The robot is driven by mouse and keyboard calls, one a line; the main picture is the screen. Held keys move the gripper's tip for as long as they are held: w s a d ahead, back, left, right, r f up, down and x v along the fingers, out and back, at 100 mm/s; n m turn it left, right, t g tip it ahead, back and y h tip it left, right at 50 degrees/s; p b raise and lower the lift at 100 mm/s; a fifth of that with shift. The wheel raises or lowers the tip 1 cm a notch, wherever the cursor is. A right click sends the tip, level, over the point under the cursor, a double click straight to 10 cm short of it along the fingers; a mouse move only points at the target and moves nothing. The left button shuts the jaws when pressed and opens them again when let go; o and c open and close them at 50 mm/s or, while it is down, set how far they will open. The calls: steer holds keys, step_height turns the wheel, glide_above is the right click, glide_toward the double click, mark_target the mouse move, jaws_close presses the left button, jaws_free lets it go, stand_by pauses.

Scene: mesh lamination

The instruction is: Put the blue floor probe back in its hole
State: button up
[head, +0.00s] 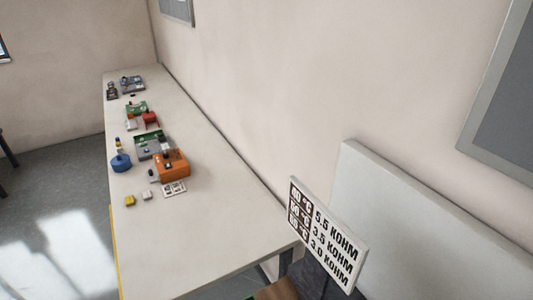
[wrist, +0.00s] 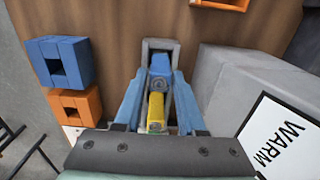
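In the wrist view my gripper (wrist: 159,72) points at a brown wooden surface. Its light blue fingers close in on both sides of a blue piece with a yellow cylinder, which looks like the blue probe (wrist: 158,85). A grey square-cornered frame (wrist: 160,43) surrounds its far end; I cannot tell whether this is a holder or part of my fingertips. A blue block with a square hole (wrist: 78,46) is at the left, above an orange block with a similar hole (wrist: 91,100). My gripper is not visible in the head view.
A grey box with a WARM label (wrist: 271,138) stands close at the right of my gripper. An orange part (wrist: 222,4) is at the top. In the head view a long white table (head: 200,238) carries several devices, and a resistance sign (head: 325,235) stands nearer.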

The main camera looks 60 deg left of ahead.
steer(key=o, duration=0.3)
step_height(320, 180, up, 13)
steer(key=shift+b, duration=0.85)
